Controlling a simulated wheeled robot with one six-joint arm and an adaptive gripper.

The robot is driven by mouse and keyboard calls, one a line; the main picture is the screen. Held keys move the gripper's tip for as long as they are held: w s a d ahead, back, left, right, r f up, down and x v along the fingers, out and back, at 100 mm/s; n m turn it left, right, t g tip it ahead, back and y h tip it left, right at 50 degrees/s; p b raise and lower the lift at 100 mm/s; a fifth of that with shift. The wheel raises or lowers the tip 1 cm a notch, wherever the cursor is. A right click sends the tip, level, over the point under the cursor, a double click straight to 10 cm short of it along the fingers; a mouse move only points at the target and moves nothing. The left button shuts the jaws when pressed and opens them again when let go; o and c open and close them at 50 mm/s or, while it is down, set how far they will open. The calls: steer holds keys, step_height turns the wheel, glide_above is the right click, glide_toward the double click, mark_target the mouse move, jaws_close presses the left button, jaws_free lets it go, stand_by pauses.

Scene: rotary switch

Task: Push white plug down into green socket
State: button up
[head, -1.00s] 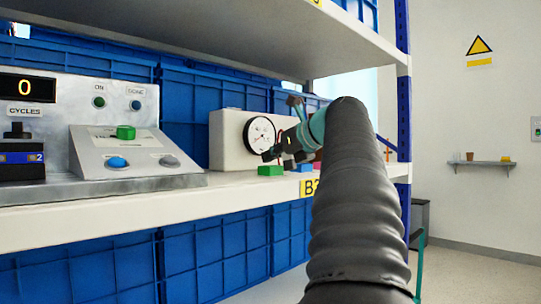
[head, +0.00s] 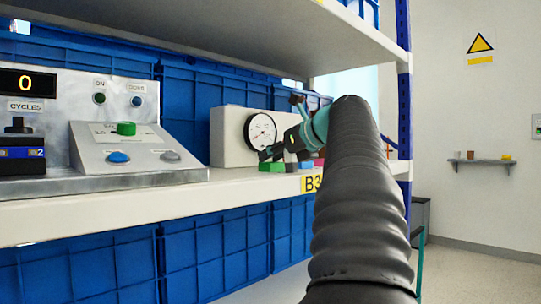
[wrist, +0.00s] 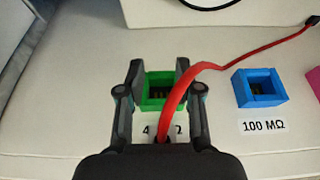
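The green socket (wrist: 160,90) sits on the shelf, with a dark opening that looks empty of a plug. It also shows in the head view (head: 266,168), low behind my gripper. My gripper (wrist: 158,70) is open above the socket, its two fingers apart on the socket's left and right as seen from the wrist. Whether they touch it, I cannot tell. A red cable (wrist: 205,68) runs from under my gripper across the right finger to a dark end at the upper right. I see no white plug; it may be hidden by my gripper.
A blue socket (wrist: 259,88) labelled 100 MΩ is to the right, with a pink one (wrist: 315,80) at the edge. A white meter box with a dial (head: 262,132) stands behind. A control panel (head: 125,148) is at the left. An upper shelf (head: 230,30) overhangs.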

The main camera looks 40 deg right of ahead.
steer(key=v, duration=1.1)
steer(key=shift+s+r, duration=0.2)
steer(key=shift+f, duration=0.1)
